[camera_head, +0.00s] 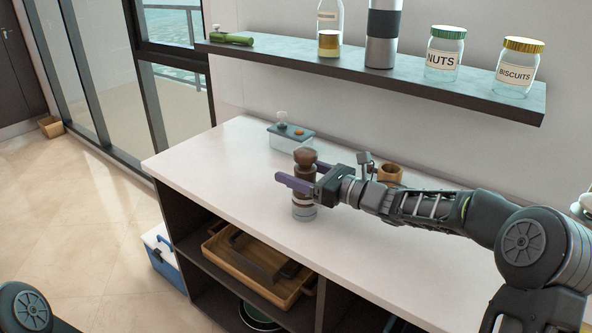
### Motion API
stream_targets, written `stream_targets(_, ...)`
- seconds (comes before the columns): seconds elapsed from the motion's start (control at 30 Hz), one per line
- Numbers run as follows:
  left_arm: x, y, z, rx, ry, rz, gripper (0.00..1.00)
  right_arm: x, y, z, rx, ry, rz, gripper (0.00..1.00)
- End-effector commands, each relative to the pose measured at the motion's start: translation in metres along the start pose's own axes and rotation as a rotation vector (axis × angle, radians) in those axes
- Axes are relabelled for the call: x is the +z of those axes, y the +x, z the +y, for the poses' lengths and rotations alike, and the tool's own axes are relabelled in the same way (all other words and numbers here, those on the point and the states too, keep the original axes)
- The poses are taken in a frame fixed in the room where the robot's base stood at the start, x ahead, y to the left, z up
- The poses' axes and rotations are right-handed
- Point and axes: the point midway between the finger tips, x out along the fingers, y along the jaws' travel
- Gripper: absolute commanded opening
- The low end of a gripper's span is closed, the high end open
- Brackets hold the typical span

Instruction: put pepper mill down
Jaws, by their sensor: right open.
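The pepper mill (304,204), with a dark brown top and a lighter banded base, is upright and appears to stand on the white counter (235,165) near its front edge. My right gripper (303,177) reaches in from the right at the mill's middle. Its purple fingers are open, one passing in front of the mill and the other partly hidden behind it. I cannot tell whether a finger touches the mill. My left gripper is out of view; only part of my left arm shows at the bottom left.
Above, a shelf (420,88) holds jars and bottles. Wooden trays (245,262) lie under the counter. Clear counter lies left of the mill.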

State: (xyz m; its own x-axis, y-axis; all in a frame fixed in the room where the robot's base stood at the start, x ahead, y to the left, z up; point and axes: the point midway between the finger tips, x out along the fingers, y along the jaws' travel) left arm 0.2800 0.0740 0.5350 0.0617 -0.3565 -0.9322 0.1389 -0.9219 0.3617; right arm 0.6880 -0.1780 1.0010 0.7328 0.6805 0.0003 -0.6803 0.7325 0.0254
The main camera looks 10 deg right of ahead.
Motion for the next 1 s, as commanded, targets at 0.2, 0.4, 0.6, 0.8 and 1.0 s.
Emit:
stream_targets(0.2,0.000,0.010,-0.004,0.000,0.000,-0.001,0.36,-0.003,-0.039,-0.002,-0.005,-0.002,0.002,0.69)
stream_targets(0.4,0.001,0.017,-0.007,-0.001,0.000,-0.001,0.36,-0.003,-0.082,-0.002,-0.006,-0.002,0.002,0.69)
stream_targets(0.6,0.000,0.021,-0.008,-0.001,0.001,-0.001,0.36,-0.002,-0.111,-0.001,-0.004,-0.002,0.001,0.69)
stream_targets(0.8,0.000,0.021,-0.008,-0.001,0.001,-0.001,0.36,-0.001,-0.117,-0.001,-0.002,-0.001,0.001,0.69)
stream_targets(1.0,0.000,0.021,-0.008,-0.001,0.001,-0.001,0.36,-0.001,-0.117,-0.001,-0.002,-0.001,0.001,0.69)
